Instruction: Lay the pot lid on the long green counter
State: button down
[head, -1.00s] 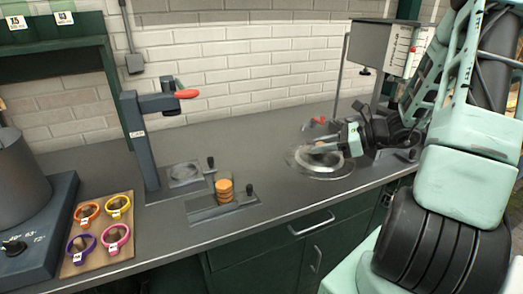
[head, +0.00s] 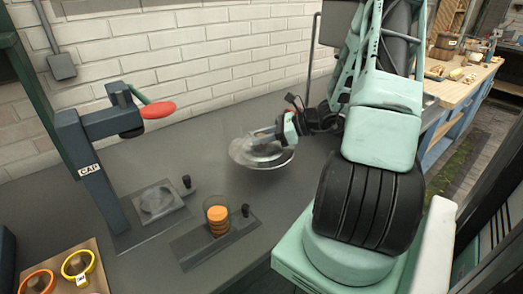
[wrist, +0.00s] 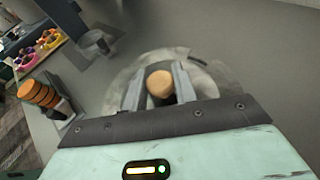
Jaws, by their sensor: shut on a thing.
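The pot lid (head: 243,161) is a clear round glass lid with a light rim and a tan knob. My gripper (head: 262,134) is shut on the knob. In the wrist view, the knob (wrist: 160,84) sits between the two fingers, with the glass (wrist: 207,76) spread around them. The lid is roughly level over the dark grey top of a counter (head: 130,265); I cannot tell whether it touches. Green drawer fronts under this top showed in the earlier head view.
A capping stand (head: 90,165) with a red handle (head: 158,110) stands left. A jar of orange discs (head: 218,220) sits on a plate near the front. Coloured rings (head: 77,263) lie on a board. A wooden bench with blue legs (head: 455,118) is at far right.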

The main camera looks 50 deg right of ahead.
aim_at(264, 148)
jog(key=shift+f, duration=2.3)
jog(key=shift+f, duration=0.1)
jog(key=c, duration=1.1)
grip_release()
jog(key=shift+s+d+r, duration=0.1)
jog(key=shift+s+r, duration=0.05)
jog(key=shift+r, duration=0.05)
jog(key=v, duration=1.1)
jog(key=shift+s+d+b, duration=0.15)
jog(key=shift+s+b, duration=0.15)
jog(key=shift+b, duration=0.15)
jog(key=shift+r, duration=0.1)
